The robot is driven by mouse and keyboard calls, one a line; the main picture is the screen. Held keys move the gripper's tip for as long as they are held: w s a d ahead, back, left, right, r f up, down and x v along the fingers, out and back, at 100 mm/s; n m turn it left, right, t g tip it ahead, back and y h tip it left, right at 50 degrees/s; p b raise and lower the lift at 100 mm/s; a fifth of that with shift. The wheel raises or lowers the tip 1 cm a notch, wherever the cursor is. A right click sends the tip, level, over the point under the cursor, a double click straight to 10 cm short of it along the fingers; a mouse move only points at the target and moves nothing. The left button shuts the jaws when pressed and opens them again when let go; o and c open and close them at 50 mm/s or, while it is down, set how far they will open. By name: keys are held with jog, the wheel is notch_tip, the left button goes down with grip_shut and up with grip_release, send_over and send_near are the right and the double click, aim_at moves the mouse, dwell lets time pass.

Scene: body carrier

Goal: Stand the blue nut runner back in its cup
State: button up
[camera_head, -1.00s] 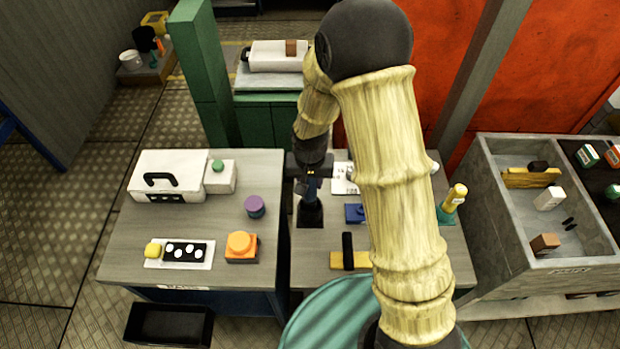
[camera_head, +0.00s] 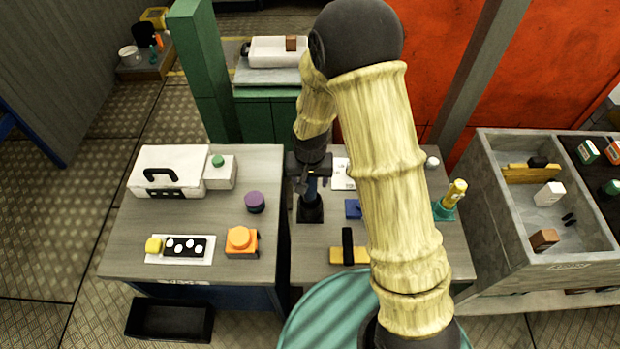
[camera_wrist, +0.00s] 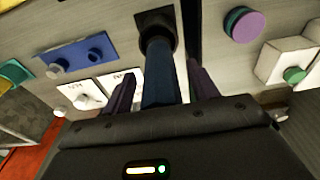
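The blue nut runner (camera_head: 312,188) stands about upright with its lower end in a dark square cup (camera_head: 311,212) on the right-hand table. In the wrist view the runner (camera_wrist: 160,78) runs from between my fingers down into the cup (camera_wrist: 155,20). My gripper (camera_wrist: 161,70) is open, with one purple finger on each side of the runner and a narrow gap on both sides. In the head view my gripper (camera_head: 307,180) is at the upper part of the runner. The runner's top end is hidden by my gripper body.
A blue block (camera_head: 353,209) and a yellow piece with a black bar (camera_head: 348,252) lie right of the cup. A yellow tool in a teal holder (camera_head: 447,208) stands further right. The left table (camera_head: 200,222) holds a purple knob (camera_head: 255,202) and an orange button box (camera_head: 241,242).

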jog(key=o, duration=0.5)
jog(key=shift+s+r+p, duration=0.2)
jog(key=shift+r+p, duration=1.05)
jog(key=shift+r, duration=0.5)
jog(key=shift+s+r+p, duration=0.2)
jog(key=shift+r+p, duration=1)
jog(key=shift+r, duration=0.55)
